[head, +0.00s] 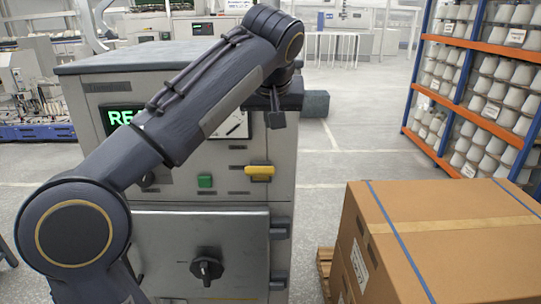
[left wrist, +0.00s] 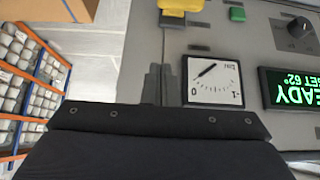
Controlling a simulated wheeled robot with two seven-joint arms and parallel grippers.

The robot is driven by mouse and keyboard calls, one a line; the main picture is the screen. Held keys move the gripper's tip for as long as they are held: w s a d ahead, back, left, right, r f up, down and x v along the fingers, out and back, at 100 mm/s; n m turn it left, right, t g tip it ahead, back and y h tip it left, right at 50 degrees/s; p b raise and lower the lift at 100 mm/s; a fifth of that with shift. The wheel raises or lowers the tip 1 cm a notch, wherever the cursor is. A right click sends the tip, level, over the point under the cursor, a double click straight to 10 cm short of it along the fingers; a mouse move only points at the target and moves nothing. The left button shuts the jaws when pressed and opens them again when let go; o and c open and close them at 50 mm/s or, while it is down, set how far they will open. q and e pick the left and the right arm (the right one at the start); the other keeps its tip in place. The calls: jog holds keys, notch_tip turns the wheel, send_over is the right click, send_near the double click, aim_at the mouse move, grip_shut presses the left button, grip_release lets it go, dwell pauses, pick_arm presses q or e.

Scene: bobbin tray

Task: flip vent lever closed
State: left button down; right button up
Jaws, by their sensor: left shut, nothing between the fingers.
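A yellow lever handle (head: 260,171) sits on the front panel of the grey machine (head: 235,155), near its right edge. It lies roughly level in the head view. In the left wrist view the yellow lever (left wrist: 172,12) shows at the top edge, partly cut off. My left gripper (head: 276,119) is above the lever in the head view, apart from it, and its arm crosses in front of the panel. In the left wrist view the left gripper (left wrist: 158,84) is shut and empty, beside the white gauge (left wrist: 213,82). My right gripper is not in view.
The panel also has a green button (head: 205,181), a lit display (head: 119,119) partly behind my arm, and a lower door with a black knob (head: 207,268). Strapped cardboard boxes (head: 440,240) stand at the right. A rack (head: 480,85) of cones stands behind. Floor between is clear.

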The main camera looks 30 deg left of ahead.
aim_at(260, 173)
pick_arm(q)
jog(key=w+f, duration=0.1)
jog(key=f, duration=0.2)
jog(key=w+a+f, duration=0.1)
jog(key=f, duration=0.2)
jog(key=w+a+f, duration=0.1)
jog(key=f, duration=0.2)
jog(key=shift+f+p, duration=0.25)
jog(key=shift+p, duration=0.15)
jog(key=shift+s+d+f, duration=0.15)
jog(key=shift+s+f, duration=0.05)
jog(key=shift+f, duration=0.25)
jog(key=shift+s, duration=0.1)
